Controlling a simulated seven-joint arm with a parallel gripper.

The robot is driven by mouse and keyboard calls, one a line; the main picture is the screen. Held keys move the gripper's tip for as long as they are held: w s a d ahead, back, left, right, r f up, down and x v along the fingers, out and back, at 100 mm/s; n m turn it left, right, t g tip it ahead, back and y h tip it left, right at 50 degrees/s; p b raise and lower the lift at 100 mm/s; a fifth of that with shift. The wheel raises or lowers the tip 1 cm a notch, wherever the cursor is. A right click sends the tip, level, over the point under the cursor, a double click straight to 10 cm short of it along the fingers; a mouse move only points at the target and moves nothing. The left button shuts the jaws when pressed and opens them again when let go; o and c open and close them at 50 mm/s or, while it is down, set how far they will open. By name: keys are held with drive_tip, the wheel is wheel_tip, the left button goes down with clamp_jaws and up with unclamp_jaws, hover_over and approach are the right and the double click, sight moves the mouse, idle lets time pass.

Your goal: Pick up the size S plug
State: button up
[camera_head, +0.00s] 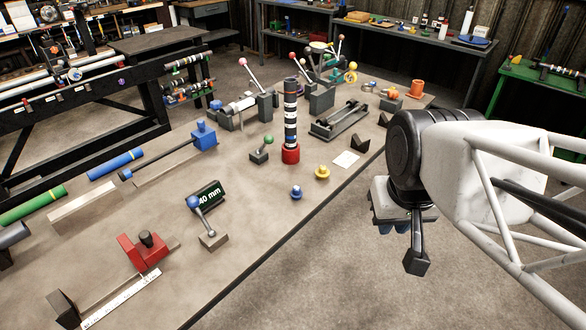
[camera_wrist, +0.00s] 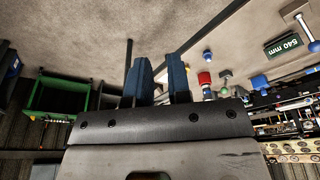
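A small blue plug (camera_head: 296,192) stands on the workbench near its front edge, and a slightly larger yellow plug (camera_head: 322,173) stands just behind it to the right. No size marks are readable, so I judge the blue one to be size S only by its smaller look. A small blue piece (camera_wrist: 207,55) near the bench edge in the wrist view looks like the same plug. My gripper (camera_head: 394,228) hangs over the floor right of the bench, well apart from both plugs. Its blue fingers (camera_wrist: 158,68) are apart with nothing between them in the wrist view.
A tall black-and-white banded column on a red base (camera_head: 291,153) stands behind the plugs. The bench (camera_head: 253,248) is clear around the blue plug's front.

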drive_tip(key=o, duration=0.7)
drive_tip(key=w+f+t, duration=0.3)
drive_tip(key=w+f, duration=0.3)
drive_tip(key=w, duration=0.6)
drive_tip(key=n+t+y, duration=0.6)
approach(297, 192)
drive_tip(key=w+f, duration=0.2)
drive_tip(key=shift+w+a+f, duration=0.1)
drive_tip(key=shift+w+a, duration=0.25)
drive_tip(key=shift+a, duration=0.05)
drive_tip(key=shift+t, duration=0.3)
drive_tip(key=shift+w, duration=0.15)
